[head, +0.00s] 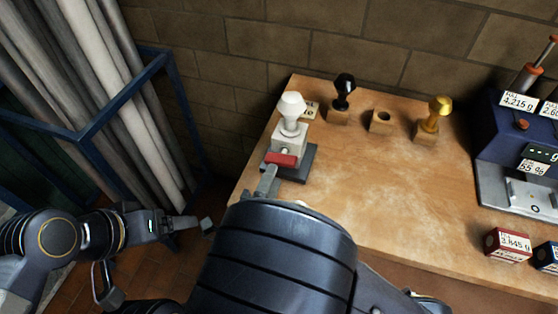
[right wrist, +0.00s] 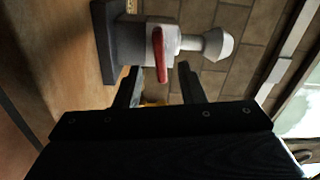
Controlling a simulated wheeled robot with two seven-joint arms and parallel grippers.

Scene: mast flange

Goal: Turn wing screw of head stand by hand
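The head stand is a pale block (head: 291,138) on a dark base (head: 304,163), with a white knob-like head (head: 291,105) on top. Its red wing screw (head: 280,160) is on the side facing me. In the right wrist view the red wing (right wrist: 158,54) stands out from the pale body (right wrist: 143,34). My right gripper (head: 269,176) is at the wing in the head view, partly hidden by my arm. In the right wrist view its two fingers (right wrist: 161,72) are apart, with the wing's lower end between their tips. My left gripper (head: 192,223) is off the table at left; its opening is unclear.
Behind the stand are a black-handled piece (head: 343,90), a wooden block with a hole (head: 381,120) and a gold piece (head: 432,118). A blue device (head: 492,137) and a red box (head: 508,245) are at right. The wooden table's middle (head: 370,185) is clear. A blue frame (head: 95,125) stands at left.

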